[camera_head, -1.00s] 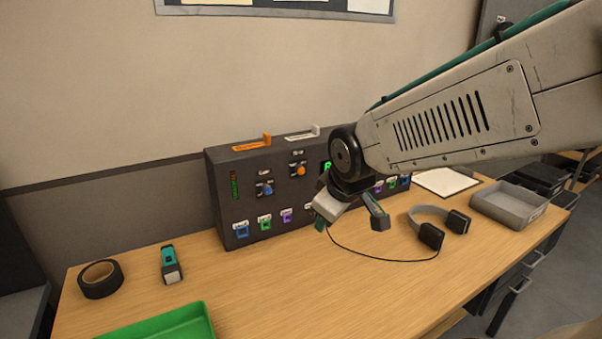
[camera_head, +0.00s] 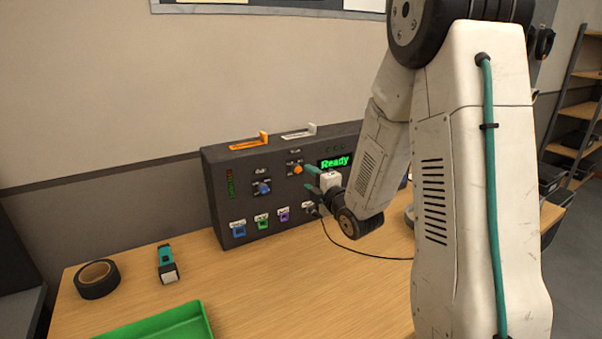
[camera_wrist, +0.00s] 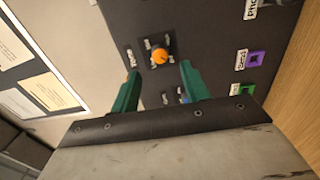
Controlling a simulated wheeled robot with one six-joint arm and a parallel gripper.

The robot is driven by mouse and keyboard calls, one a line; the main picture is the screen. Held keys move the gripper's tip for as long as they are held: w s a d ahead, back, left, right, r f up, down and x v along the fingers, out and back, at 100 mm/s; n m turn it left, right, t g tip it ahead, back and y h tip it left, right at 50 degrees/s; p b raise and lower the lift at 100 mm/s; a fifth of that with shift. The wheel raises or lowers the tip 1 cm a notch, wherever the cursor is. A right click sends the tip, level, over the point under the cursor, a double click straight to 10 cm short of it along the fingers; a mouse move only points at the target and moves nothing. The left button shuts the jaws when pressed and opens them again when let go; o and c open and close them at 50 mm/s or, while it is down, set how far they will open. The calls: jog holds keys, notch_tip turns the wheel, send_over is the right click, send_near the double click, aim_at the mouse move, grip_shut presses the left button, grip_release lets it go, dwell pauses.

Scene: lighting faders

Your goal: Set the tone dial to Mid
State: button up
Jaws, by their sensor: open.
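The lighting console (camera_head: 228,193) is a dark grey box standing at the back of the desk. Its front carries an orange dial (camera_head: 297,170) and a blue dial (camera_head: 263,188), with small labels too blurred to read. In the wrist view the orange dial (camera_wrist: 159,56) lies ahead of and between my fingertips, with small white labels around it. My gripper (camera_head: 308,177) has green fingers, is open and empty, and is close to the console front just right of the orange dial. The fingers do not visibly touch the dial. I cannot tell which dial is the tone dial.
Orange (camera_head: 250,143) and white (camera_head: 300,132) fader handles stand on the console top. A green screen (camera_head: 335,162) reads "Ready". Coloured sockets line the lower front, and a black cable (camera_head: 345,247) runs over the desk. Tape (camera_head: 97,279), a torch (camera_head: 167,263) and a green tray (camera_head: 160,324) lie left.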

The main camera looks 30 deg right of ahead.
aim_at(298, 170)
jog(key=w, duration=0.6)
jog(key=c, duration=1)
